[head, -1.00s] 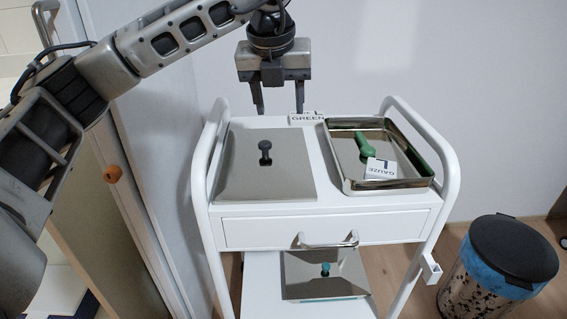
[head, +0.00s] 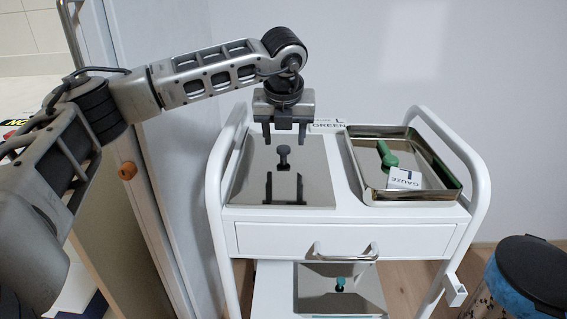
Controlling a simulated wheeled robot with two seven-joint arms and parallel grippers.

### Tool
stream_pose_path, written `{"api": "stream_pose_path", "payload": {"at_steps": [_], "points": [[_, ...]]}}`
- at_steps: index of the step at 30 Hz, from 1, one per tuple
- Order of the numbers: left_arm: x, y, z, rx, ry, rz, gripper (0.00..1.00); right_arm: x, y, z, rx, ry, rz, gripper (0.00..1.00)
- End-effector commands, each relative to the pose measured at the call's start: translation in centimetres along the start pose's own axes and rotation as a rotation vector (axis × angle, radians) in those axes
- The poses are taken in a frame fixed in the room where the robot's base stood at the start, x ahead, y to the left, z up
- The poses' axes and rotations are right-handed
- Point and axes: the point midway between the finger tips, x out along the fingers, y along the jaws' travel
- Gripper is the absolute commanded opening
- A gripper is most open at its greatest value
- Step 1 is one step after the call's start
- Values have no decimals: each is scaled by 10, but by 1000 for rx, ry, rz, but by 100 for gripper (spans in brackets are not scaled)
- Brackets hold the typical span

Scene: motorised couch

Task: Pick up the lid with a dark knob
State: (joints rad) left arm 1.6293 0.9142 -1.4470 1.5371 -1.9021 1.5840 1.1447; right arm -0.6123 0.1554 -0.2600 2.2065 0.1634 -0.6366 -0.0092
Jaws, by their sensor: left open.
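The lid with a dark knob (head: 250,185) is a flat, shiny metal plate on the left of the white trolley's top. Its dark knob (head: 284,157) stands upright near the middle. My left gripper (head: 284,143) is open and empty, fingers pointing down. It appears in line with the knob, above or just behind it; the exact gap is hard to judge. The fingers are mirrored in the lid. A second metal lid with a teal knob (head: 340,284) is on the lower shelf. My right gripper is not in view.
A metal tray (head: 412,196) on the top's right holds a green item (head: 386,154) and a gauze packet (head: 404,178). A label reading GREEN (head: 327,126) is at the back. The trolley's raised side rails (head: 479,180) flank the top. A bin (head: 530,275) stands at lower right.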

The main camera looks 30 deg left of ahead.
Motion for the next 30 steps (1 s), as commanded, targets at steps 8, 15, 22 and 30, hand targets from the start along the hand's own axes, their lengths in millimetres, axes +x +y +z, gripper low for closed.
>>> {"api": "stream_pose_path", "payload": {"at_steps": [8, 15, 22, 30], "points": [[34, 3, -1, 0, 0, 1, 53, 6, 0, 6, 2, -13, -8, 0], [35, 3, -1, 1, 0, 0, 53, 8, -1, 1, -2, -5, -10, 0], [35, 3, -1, 1, 0, 0, 0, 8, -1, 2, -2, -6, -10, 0], [33, 2, 0, 0, -2, -1, 0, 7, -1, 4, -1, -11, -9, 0]]}}
